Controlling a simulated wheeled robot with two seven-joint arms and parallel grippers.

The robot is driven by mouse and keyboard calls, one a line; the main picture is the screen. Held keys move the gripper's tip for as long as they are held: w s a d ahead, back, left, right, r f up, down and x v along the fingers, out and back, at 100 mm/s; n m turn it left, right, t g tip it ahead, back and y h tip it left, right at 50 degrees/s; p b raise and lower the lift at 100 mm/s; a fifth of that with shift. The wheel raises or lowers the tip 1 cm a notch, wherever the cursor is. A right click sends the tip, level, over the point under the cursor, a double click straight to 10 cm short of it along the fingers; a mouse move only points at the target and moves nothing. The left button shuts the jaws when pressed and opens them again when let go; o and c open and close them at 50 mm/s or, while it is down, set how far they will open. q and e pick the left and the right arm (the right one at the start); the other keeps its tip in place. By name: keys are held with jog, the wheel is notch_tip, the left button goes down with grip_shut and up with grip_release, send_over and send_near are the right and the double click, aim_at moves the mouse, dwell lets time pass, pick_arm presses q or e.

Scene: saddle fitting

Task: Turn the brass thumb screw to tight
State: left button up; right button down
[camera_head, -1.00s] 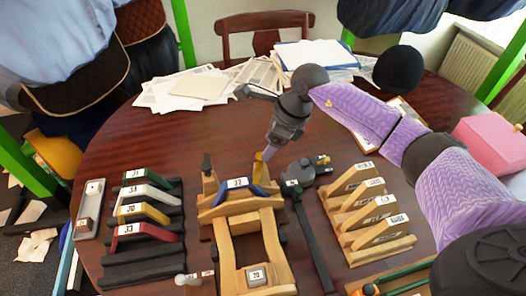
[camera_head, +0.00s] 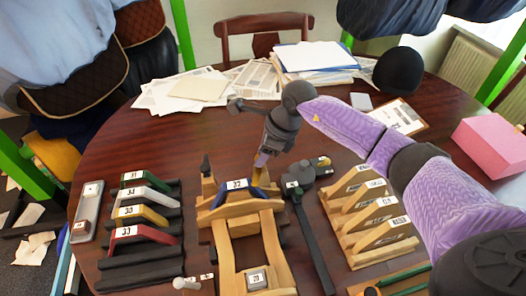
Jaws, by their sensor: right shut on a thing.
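The wooden saddle tree (camera_head: 229,257) stands at the front middle of the table with a blue gullet bar (camera_head: 236,187) labelled 32 across its far end. The brass thumb screw (camera_head: 257,177) shows as a small yellow piece at the right end of the blue bar. My right gripper (camera_head: 260,165) comes down from above and is shut on the thumb screw. The fingers hide part of the screw, and I cannot read how tight it is. My left gripper is not in view.
A dark long-handled tool (camera_head: 310,230) lies just right of the tree. A black rack (camera_head: 140,262) with several coloured bars is on the left, and a wooden rack (camera_head: 350,248) of numbered pieces on the right. Papers (camera_head: 205,88) lie at the back; the table between is clear.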

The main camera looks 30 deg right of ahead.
jog(key=m+p, duration=0.1)
jog(key=m+t+h+p, duration=0.1)
jog(key=m+p, duration=0.1)
jog(key=shift+s+a+r, duration=0.1)
jog(key=shift+r, duration=0.25)
jog(key=shift+f+m+p, duration=0.2)
jog(key=shift+m+p, duration=0.35)
jog(key=shift+m, duration=0.25)
jog(key=shift+f+h, duration=0.1)
jog(key=shift+h, duration=0.2)
jog(key=shift+c, duration=1.9)
grip_release()
jog(key=p+v, duration=0.2)
jog(key=v, duration=0.8)
